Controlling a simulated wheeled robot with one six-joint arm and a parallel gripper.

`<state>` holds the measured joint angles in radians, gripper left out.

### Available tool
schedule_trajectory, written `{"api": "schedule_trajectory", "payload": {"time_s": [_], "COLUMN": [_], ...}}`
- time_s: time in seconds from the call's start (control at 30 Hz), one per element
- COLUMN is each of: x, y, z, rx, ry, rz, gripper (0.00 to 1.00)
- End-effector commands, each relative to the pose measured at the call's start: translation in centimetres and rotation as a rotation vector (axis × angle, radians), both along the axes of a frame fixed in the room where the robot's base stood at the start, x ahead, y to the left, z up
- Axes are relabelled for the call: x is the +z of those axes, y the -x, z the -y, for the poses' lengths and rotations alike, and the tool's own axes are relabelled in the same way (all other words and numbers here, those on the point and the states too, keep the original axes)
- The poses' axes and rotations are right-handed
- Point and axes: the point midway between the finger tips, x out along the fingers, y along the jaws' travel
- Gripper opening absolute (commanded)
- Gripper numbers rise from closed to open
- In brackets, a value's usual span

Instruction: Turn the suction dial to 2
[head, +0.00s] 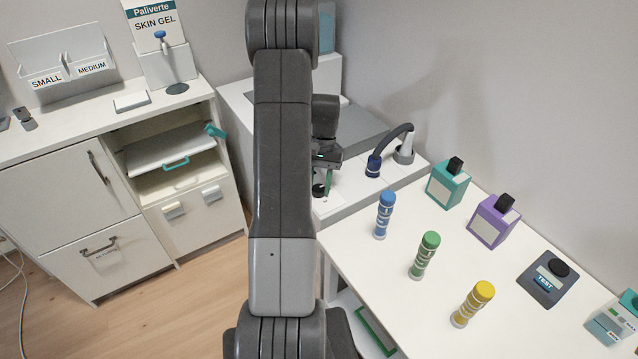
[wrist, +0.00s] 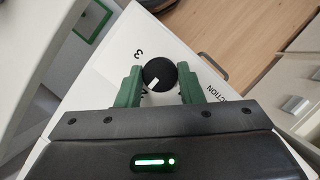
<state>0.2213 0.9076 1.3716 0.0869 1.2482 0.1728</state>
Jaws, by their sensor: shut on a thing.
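The suction dial (wrist: 159,73) is a round black knob on a white panel in the wrist view. A short white mark on it points to the lower left in that view. A printed 3 stands up and left of the dial; other markings beside it are partly hidden by my fingers, so I cannot read the setting. My gripper (wrist: 160,84) has its green fingers on both sides of the dial and is shut on it. In the head view my gripper (head: 326,184) is partly behind my arm, at the white unit's front corner, with the dial (head: 319,190) just below it.
A grey curved hose with a dark blue end (head: 373,166) stands right of my gripper. A white table (head: 390,270) in front holds blue, green and yellow tubes, teal and purple bottles and a dark test device. A cabinet (head: 60,180) with an open shelf stands left.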

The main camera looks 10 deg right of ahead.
Motion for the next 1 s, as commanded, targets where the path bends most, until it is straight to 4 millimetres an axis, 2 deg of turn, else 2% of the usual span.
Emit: {"api": "schedule_trajectory", "payload": {"time_s": [0.27,0.3,0.4,0.77,0.87,1.0], "x": [0.1,0.1,0.0,0.5,1.6,4.3], "y": [-0.1,-0.1,-0.1,-0.2,-0.7,-1.7], "z": [0.0,0.0,0.0,0.1,0.3,0.8], "rx": [0.000,0.000,0.001,0.001,0.001,0.001], "ry": [0.001,0.001,0.001,0.001,0.001,0.002], "rz": [0.003,0.003,0.002,0.003,0.006,0.007], "gripper": [0.11,0.38,0.56,0.56,0.56,0.56]}}
